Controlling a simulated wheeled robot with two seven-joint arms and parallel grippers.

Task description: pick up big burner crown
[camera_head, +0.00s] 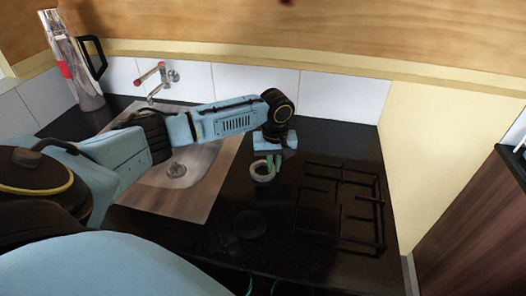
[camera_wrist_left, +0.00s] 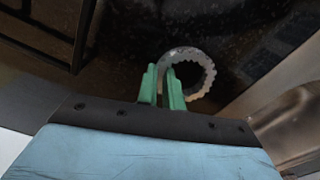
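My left gripper (camera_head: 273,164) has green fingers, one on each side of the ring's wall. In the left wrist view the crown (camera_wrist_left: 206,78) extends up and right from the fingers (camera_wrist_left: 164,80), which sit close together with the ring's near wall between them. Whether the crown touches the counter is unclear. My right gripper is not identifiable; only small green bits show at the bottom edge of the head view.
The black grate (camera_head: 340,205) lies right of the crown. A dark round burner spot (camera_head: 250,224) is on the counter in front. The sink (camera_head: 180,175) is left, under my left arm, with a tap (camera_head: 160,76). A silver flask (camera_head: 75,65) stands at the back left.

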